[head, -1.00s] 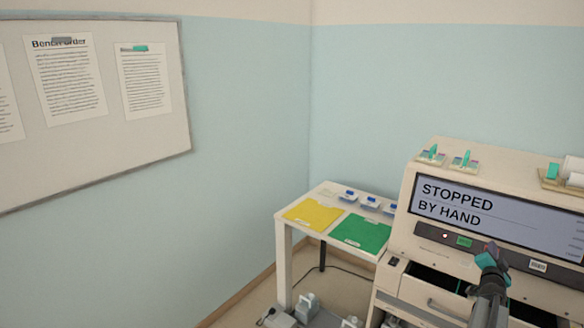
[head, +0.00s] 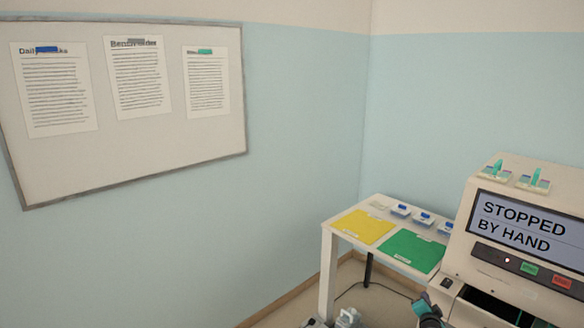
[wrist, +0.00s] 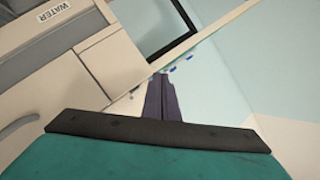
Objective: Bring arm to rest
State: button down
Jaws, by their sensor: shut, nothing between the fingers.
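My gripper (head: 424,303), teal and dark grey, shows at the bottom edge of the head view, in front of the left side of a cream machine (head: 455,262). In the wrist view, its dark fingers (wrist: 160,80) are together and hold nothing. The rest of my arm is mostly cut off by the frame. The machine's screen (head: 528,228) reads "STOPPED BY HAND". A cream front with a "WATER" label (wrist: 57,12) shows at the upper left of the wrist view.
A white side table (head: 330,231) left of the machine holds a yellow mat (head: 363,227), a green mat (head: 412,251) and small blue-topped items (head: 424,217). A whiteboard (head: 190,150) with papers hangs on the wall. The machine has red and green buttons (head: 530,268).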

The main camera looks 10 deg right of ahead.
jog(key=s+a+f+n+g+y+b, duration=0.1)
jog(key=s+a+f+g+y, duration=0.1)
jog(key=a+f, duration=0.7)
jog(key=s+a+f+n+g+y+b, duration=0.1)
jog(key=s+a+f, duration=0.1)
jog(key=a+f, duration=0.7)
jog(key=s+a+f+n+g+y, duration=0.1)
jog(key=s+a+f+n+g, duration=0.1)
jog(key=s+a+f, duration=0.4)
jog(key=s+a+f+n+g+y, duration=0.1)
jog(key=s+a+f+g, duration=0.3)
jog(key=a, duration=0.5)
jog(key=s+a+f+n+g+b, duration=0.1)
jog(key=s+a+f+n+g, duration=0.2)
jog(key=s, duration=0.6)
jog(key=s+a+f+n+g+b, duration=0.1)
jog(key=s+a+f, duration=0.3)
jog(key=s, duration=0.6)
jog(key=s+a+r+n+g+y, duration=0.1)
jog(key=s+r+n+g, duration=0.1)
jog(key=s, duration=0.5)
jog(key=s+a+r+n+g+y, duration=0.1)
jog(key=s+a+r+n+g, duration=0.1)
jog(key=s, duration=0.5)
jog(key=shift+s+r+n+g, duration=0.3)
jog(key=shift+r+n+g, duration=0.3)
jog(key=shift+g, duration=0.6)
